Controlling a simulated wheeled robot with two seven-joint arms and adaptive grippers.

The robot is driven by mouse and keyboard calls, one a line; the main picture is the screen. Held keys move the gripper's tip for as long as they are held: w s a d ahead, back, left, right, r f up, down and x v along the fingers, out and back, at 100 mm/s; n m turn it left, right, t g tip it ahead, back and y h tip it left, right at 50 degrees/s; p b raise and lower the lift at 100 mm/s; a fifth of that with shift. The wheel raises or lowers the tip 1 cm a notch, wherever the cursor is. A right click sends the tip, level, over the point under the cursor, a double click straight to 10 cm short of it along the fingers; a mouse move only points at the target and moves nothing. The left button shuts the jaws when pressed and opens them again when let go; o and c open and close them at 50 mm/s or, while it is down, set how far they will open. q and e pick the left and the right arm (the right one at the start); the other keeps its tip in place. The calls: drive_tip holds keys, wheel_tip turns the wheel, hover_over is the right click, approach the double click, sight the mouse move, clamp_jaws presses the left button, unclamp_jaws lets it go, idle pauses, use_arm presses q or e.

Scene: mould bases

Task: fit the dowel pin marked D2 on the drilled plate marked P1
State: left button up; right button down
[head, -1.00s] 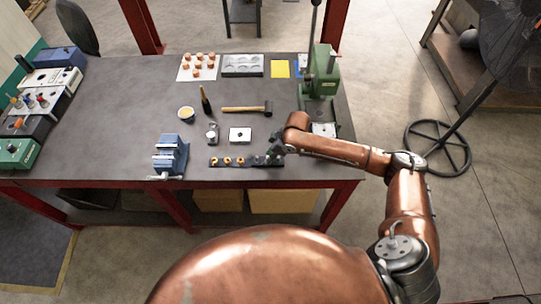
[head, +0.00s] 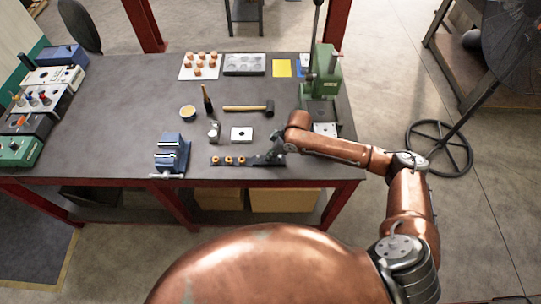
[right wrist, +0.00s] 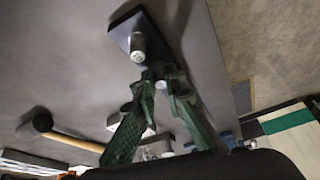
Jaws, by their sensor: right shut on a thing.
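My right gripper (head: 272,154) is over the right end of a dark rack (head: 246,161) at the table's front. In the right wrist view its green fingers (right wrist: 160,84) are shut on a small metal pin, whose end shows between the tips. Another metal pin (right wrist: 138,45) stands in the black rack block beside the fingertips. No marking can be read, so I cannot tell which pin is D2. A pale plate with a dark central hole (head: 241,134) lies flat behind the rack. Another pale plate (head: 325,129) lies by the press. My left gripper is not in view.
Orange rings (head: 228,160) sit on the rack's left part. A blue vise (head: 172,153) stands left of it. A hammer (head: 248,108), a file (head: 207,100) and a small bowl (head: 187,112) lie farther back. A green press (head: 322,75) stands at the right. The table's left middle is clear.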

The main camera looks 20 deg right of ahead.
drive_tip(key=shift+r+p, duration=1)
